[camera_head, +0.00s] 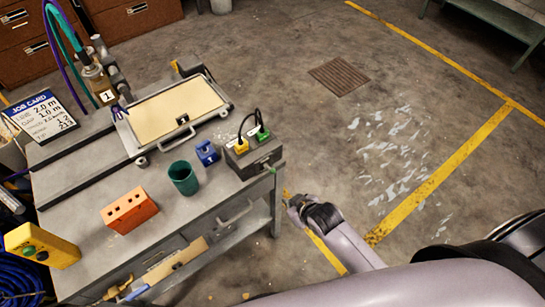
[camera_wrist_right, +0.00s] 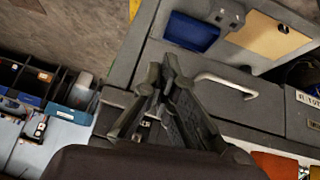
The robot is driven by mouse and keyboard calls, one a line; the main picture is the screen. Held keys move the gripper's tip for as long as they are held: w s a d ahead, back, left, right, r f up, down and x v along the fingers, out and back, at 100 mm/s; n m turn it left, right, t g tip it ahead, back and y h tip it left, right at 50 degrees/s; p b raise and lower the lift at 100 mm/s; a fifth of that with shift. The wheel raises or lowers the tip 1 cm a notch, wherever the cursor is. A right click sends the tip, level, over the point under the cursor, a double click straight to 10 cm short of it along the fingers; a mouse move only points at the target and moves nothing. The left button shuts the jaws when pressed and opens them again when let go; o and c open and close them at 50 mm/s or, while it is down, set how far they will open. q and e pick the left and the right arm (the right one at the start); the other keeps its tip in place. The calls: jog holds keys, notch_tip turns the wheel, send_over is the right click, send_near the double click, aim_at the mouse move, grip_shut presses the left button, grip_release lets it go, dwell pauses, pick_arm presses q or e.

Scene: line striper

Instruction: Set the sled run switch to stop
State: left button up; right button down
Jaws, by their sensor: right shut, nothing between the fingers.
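I cannot tell for sure which part is the sled run switch. A dark grey box (camera_head: 254,157) with a yellow piece, a green piece and a looped black cable stands at the table's right corner. A yellow control box (camera_head: 42,246) with round buttons is at the lower left; its switch positions are too small to read. My right gripper (camera_head: 290,199) is beside the table's right edge, apart from the grey box. In the right wrist view its fingers (camera_wrist_right: 165,75) are shut and empty, in front of a grey front with a pale handle (camera_wrist_right: 226,85). My left gripper is not in view.
The grey workbench (camera_head: 90,197) holds a framed cream panel (camera_head: 172,108), a green cup (camera_head: 183,178), a blue block (camera_head: 207,152), an orange block (camera_head: 129,210) and a job card (camera_head: 40,115). Open floor with yellow lines (camera_head: 440,175) lies to the right.

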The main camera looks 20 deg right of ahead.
notch_tip(320, 180, up, 21)
jog(key=w+a+n+t+y+p, duration=0.1)
jog(key=w+a+t, duration=0.1)
jog(key=shift+w+a+t, duration=0.3)
jog(key=shift+w, duration=0.1)
jog(key=shift+w+f+p, duration=0.15)
jog(key=shift+f+p, duration=0.05)
jog(key=shift+p, duration=0.1)
jog(key=p, duration=0.3)
send_over(270, 168)
jog(key=f, duration=0.8)
jog(key=shift+s+a+f, duration=0.15)
jog(key=shift+s+f, duration=0.1)
jog(key=shift+s+d+f, duration=0.25)
jog(key=shift+s+f, duration=0.05)
jog(key=shift+f, duration=0.25)
jog(key=shift+w+f, duration=0.1)
